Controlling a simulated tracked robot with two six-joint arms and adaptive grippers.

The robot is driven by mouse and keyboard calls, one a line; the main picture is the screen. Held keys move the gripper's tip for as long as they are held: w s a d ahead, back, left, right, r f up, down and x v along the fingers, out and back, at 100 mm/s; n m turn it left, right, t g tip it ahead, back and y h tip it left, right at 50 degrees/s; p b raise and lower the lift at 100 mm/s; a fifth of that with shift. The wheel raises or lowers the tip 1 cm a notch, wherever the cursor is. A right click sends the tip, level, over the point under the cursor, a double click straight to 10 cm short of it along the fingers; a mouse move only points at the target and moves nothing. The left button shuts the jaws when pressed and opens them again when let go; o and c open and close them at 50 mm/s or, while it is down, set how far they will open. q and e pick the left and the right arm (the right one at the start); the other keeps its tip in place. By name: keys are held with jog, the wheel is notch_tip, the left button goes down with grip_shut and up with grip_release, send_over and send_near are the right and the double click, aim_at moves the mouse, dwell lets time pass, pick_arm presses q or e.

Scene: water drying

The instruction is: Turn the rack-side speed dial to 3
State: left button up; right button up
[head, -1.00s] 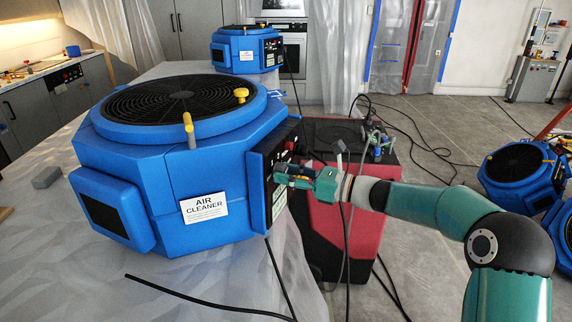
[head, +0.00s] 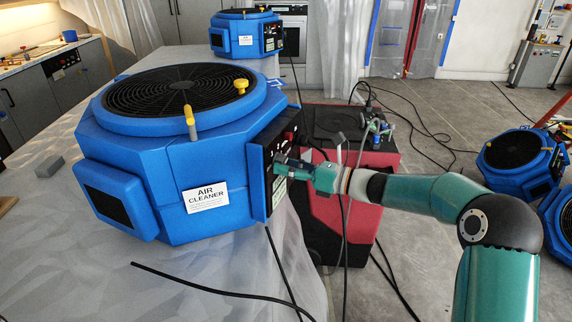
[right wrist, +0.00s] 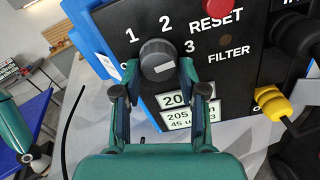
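The speed dial (right wrist: 157,58) is a dark round knob with a pale mark on the black panel (right wrist: 235,75) of a blue air cleaner (head: 170,150). Numbers 1, 2 and 3 run around its top, with 3 at its right. The pale mark slants up to the right on the knob's lower face; its exact setting is hard to read. My right gripper (right wrist: 158,72) has one finger on each side of the knob, close against it. In the head view my right gripper (head: 284,166) is at the panel and hides the dial. A teal arm end, apparently my left gripper (right wrist: 32,152), shows at the left edge, its fingers unclear.
Near the dial are a red reset button (right wrist: 221,8) and a yellow plug with a cable (right wrist: 272,102). A red and black case (head: 375,190) stands behind my right forearm. Another blue unit (head: 243,35) is at the back. Black cables trail over the floor and table.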

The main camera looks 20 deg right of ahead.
jog(key=o, duration=0.3)
jog(key=shift+w+d, duration=0.1)
jog(key=shift+r, duration=0.2)
jog(key=v, duration=1.2)
jog(key=shift+f, duration=0.25)
jog(key=shift+f, duration=0.1)
